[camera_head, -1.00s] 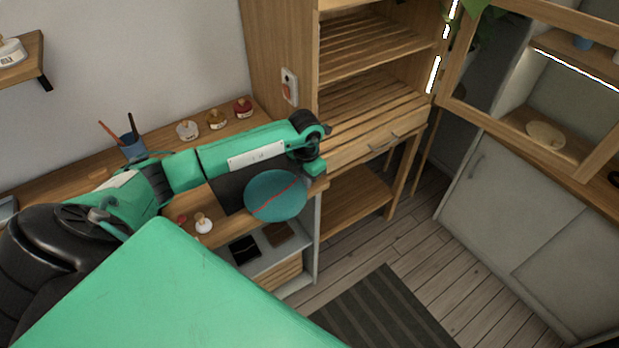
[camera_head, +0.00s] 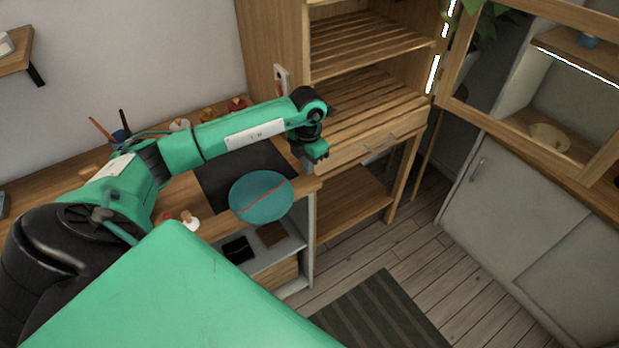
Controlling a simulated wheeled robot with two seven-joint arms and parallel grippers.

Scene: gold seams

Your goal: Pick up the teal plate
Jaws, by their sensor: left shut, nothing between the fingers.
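The teal plate (camera_head: 261,197), round with a thin red seam across it, is at the front edge of the wooden worktop, partly in front of a dark mat. I cannot tell how much of it rests on the top. My left gripper (camera_head: 318,152) is above and to the right of the plate, apart from it in the picture, near the worktop's right end. It is shut and empty. My right gripper is not in view.
The worktop (camera_head: 58,194) holds a small white bottle (camera_head: 191,224), a blue pen cup (camera_head: 121,136) and small jars at the back. A tall wooden cabinet (camera_head: 277,40) with slatted shelves stands right of it.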

